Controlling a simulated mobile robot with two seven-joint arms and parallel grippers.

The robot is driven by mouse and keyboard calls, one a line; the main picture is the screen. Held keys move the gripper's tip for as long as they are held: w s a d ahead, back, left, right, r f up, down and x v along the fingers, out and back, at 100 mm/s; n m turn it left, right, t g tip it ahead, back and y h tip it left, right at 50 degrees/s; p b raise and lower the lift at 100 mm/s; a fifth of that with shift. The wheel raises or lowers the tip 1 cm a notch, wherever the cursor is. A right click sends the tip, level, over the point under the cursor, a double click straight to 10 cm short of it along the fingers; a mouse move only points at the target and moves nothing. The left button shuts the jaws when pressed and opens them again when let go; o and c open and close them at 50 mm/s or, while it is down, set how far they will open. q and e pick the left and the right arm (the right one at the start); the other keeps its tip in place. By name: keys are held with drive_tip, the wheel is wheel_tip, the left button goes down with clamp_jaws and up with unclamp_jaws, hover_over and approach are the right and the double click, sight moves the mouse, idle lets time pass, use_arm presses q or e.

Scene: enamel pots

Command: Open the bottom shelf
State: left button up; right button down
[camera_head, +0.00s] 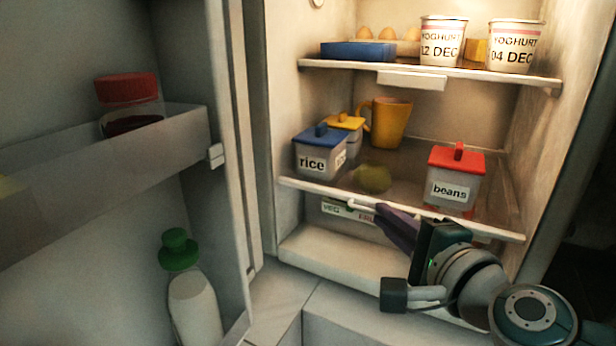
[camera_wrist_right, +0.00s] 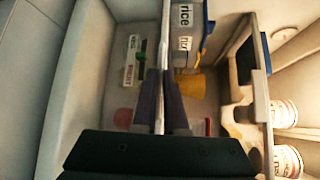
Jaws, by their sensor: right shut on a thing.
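The fridge stands open. Its lower shelf (camera_head: 318,192) carries several containers and slopes slightly down to the right in the head view. My right gripper (camera_head: 383,213) is at the front edge of this shelf, near its middle, with its purple fingers pointing into the fridge. In the right wrist view the fingers (camera_wrist_right: 162,78) lie on both sides of a thin pale strip at the shelf front and are shut on it. The fingers and gripper body hide part of this edge. Below the shelf, a compartment with veg and fruit labels (camera_head: 345,210) shows partly. My left gripper is not in view.
The shelf holds a rice box (camera_head: 318,160), yellow mug (camera_head: 390,122) and beans box (camera_head: 455,180). Yoghurt cups (camera_head: 442,42) stand on the upper shelf (camera_head: 340,65). The open door (camera_head: 110,175) at left holds a red-lidded jar (camera_head: 128,95) and green-capped bottle (camera_head: 193,300).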

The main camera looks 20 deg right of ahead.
drive_tip(key=s+a+p, duration=0.2)
drive_tip(key=s+a, duration=0.5)
drive_tip(key=a, duration=0.1)
drive_tip(key=shift+a, duration=0.2)
drive_tip(key=shift+r, duration=0.1)
drive_tip(key=c, duration=1)
unclamp_jaws()
drive_tip(key=shift+s, duration=0.1)
drive_tip(key=shift+o, duration=0.2)
drive_tip(key=s+r+p, duration=0.1)
drive_tip(key=s+p, duration=0.1)
drive_tip(key=s, duration=0.7)
drive_tip(key=shift+s+a+r, duration=0.15)
drive_tip(key=shift+s+a, duration=0.15)
drive_tip(key=shift+s, duration=0.1)
